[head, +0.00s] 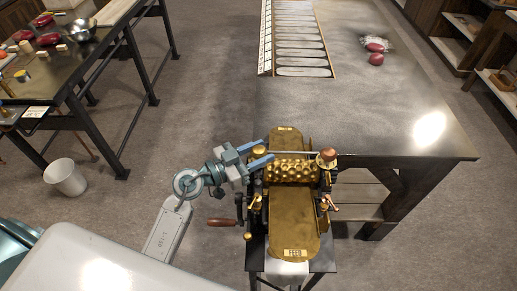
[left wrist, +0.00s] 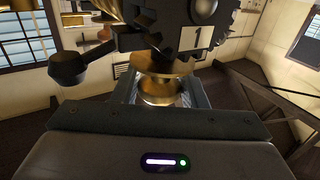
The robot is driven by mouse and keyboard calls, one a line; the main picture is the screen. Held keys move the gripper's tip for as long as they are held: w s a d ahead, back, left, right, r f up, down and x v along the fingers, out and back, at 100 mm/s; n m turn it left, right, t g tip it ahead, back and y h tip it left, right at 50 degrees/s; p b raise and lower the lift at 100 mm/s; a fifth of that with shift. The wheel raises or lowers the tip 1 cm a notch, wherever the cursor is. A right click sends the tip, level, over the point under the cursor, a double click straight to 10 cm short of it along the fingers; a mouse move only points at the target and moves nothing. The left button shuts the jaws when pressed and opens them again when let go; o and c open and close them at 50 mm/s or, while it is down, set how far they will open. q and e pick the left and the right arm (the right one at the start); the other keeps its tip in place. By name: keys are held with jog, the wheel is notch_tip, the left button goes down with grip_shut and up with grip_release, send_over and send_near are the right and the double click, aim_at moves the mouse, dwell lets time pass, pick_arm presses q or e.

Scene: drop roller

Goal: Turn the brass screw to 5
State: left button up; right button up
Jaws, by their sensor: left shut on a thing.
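The drop roller (head: 291,169) stands at the lower middle of the head view, with dimpled brass rollers and a brass feed plate (head: 291,225) marked FEED. My left gripper (head: 262,154) reaches its left side from the left. In the left wrist view, my left gripper (left wrist: 160,100) is shut on the brass screw (left wrist: 161,88), whose round brass head sits between the jaws. A white plate with the number 1 (left wrist: 197,38) shows above it on a dark toothed part. The screw is mostly hidden by the fingers in the head view. My right gripper is out of view.
A crank with a wooden handle (head: 222,222) sticks out left of the roller, below my left gripper. A large dark table (head: 400,120) is behind, holding a tray of oval moulds (head: 332,62) and red lumps (head: 376,58). A white bucket (head: 65,178) stands at left.

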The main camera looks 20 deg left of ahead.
pick_arm(q)
jog(key=shift+f+n+t+y, duration=0.15)
jog(key=shift+n+t+y, duration=0.15)
dwell(0.4)
jog(key=o, duration=0.9)
jog(key=shift+b+v, duration=1.5)
jog(key=shift+v, duration=3.85)
jog(key=shift+o, duration=0.3)
